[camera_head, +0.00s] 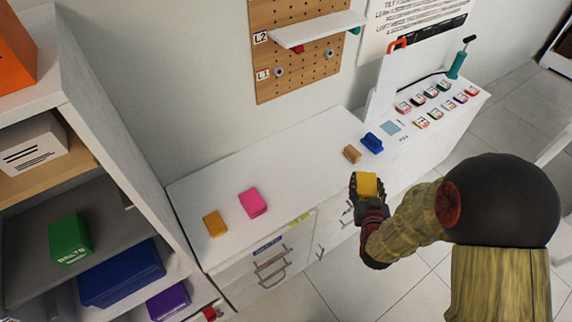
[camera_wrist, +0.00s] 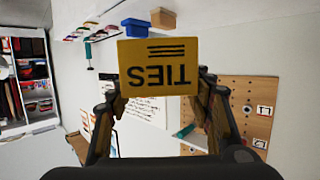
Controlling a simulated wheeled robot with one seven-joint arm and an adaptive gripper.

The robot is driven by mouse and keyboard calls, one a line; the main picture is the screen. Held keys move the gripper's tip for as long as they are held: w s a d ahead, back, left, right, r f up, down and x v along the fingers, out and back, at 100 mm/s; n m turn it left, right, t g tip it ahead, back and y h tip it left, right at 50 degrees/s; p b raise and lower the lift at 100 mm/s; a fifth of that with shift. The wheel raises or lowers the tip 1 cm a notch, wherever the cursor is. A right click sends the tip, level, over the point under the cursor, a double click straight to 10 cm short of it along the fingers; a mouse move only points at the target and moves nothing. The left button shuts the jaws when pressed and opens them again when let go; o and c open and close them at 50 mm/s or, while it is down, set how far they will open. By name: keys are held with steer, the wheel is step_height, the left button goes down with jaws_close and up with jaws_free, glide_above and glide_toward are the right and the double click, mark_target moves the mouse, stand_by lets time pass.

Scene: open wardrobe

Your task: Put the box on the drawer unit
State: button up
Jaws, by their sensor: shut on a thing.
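My gripper (camera_head: 369,200) is shut on a yellow box (camera_head: 367,184) and holds it in the air in front of the white drawer unit (camera_head: 295,180). In the wrist view, the yellow box (camera_wrist: 158,66) sits between the fingers of my gripper (camera_wrist: 158,90) and shows the upside-down word TIES. The drawer unit has a long flat top, with drawers and handles on its front. On its top stand an orange-yellow box (camera_head: 215,223), a pink box (camera_head: 252,203), a tan block (camera_head: 351,154) and a blue object (camera_head: 372,143).
An open wardrobe (camera_head: 92,133) on the left holds a green box (camera_head: 70,239), a blue bin (camera_head: 122,273) and a purple box (camera_head: 168,301). A pegboard (camera_head: 290,50) with a small shelf hangs behind. The drawer unit's top is clear between the pink box and tan block.

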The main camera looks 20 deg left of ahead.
steer(key=s+a+n+y, duration=0.1)
steer(key=s+a+y, duration=0.15)
steer(key=a, duration=0.45)
steer(key=s+a+r+n+g+y, duration=0.1)
steer(key=s+a+n, duration=0.1)
steer(key=s+a, duration=0.35)
steer(key=s+a+n+y, duration=0.1)
steer(key=s+a, duration=0.1)
steer(key=a, duration=0.6)
steer(key=b, duration=0.4)
glide_above(285, 189)
step_height(285, 189, down, 9)
steer(key=shift+s+d+f, duration=0.15)
steer(key=shift+f, duration=0.15)
steer(key=shift+w+f+b, duration=0.2)
steer(key=shift+f+b, duration=0.2)
steer(key=shift+f, duration=1.25)
steer(key=shift+f, duration=0.2)
steer(key=o, duration=1.2)
steer(key=shift+r, duration=0.15)
